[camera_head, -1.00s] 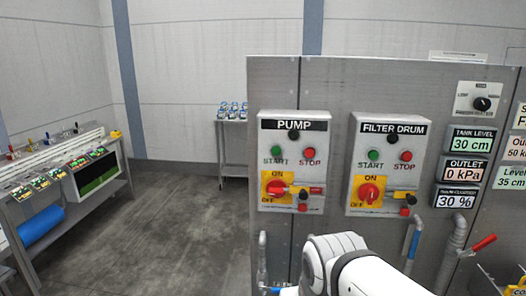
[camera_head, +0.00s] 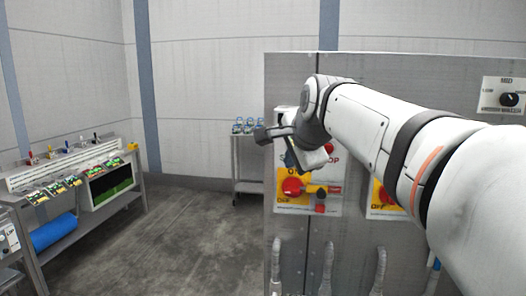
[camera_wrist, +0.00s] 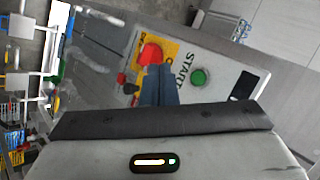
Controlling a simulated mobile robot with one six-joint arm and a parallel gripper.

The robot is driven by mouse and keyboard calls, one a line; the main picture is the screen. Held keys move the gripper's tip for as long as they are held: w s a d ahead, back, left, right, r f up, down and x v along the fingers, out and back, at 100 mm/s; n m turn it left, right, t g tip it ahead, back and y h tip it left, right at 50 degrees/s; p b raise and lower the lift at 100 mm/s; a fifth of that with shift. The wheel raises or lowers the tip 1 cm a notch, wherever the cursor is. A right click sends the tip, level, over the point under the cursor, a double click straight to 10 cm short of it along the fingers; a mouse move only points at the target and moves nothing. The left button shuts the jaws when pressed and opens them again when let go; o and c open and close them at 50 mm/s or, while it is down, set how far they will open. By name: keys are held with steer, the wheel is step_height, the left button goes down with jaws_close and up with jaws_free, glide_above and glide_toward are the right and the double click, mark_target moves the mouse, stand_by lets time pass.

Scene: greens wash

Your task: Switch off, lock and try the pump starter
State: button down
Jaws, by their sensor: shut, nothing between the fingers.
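The pump starter (camera_head: 282,208) is a grey box on the panel, its upper part mostly hidden by my arm. Its red rotary switch (camera_head: 292,187) sits on a yellow plate; the wrist view shows the switch (camera_wrist: 151,53) and the green START button (camera_wrist: 199,77). I cannot tell the switch position for sure. A small red and black fitting (camera_head: 321,191) is right of the switch. My gripper (camera_wrist: 160,70) is shut and empty, its fingertips in front of the starter, overlapping the switch's edge in the wrist view; contact is unclear.
The filter drum starter (camera_head: 383,205) is largely behind my arm. A mode dial (camera_head: 508,99) is at the right. A bench with colourful items (camera_head: 84,163) stands left, and a small trolley (camera_head: 249,187) stands behind. The floor between is clear.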

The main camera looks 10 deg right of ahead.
steer(key=w+d+p, duration=0.2)
steer(key=w+p, duration=0.1)
steer(key=w, duration=0.5)
steer(key=shift+w+d, duration=0.2)
steer(key=shift+d, duration=0.2)
stand_by(0.3)
steer(key=shift+w, duration=0.15)
stand_by(1.5)
steer(key=shift+w+d, duration=0.1)
steer(key=shift+w, duration=0.05)
steer(key=shift+w+d+p, duration=0.15)
steer(key=shift+w+p, duration=0.25)
steer(key=shift+w, duration=0.05)
stand_by(0.8)
steer(key=shift+s, duration=0.1)
steer(key=shift+s+a+b, duration=0.25)
steer(key=shift+s+b, duration=0.1)
steer(key=shift+s, duration=0.4)
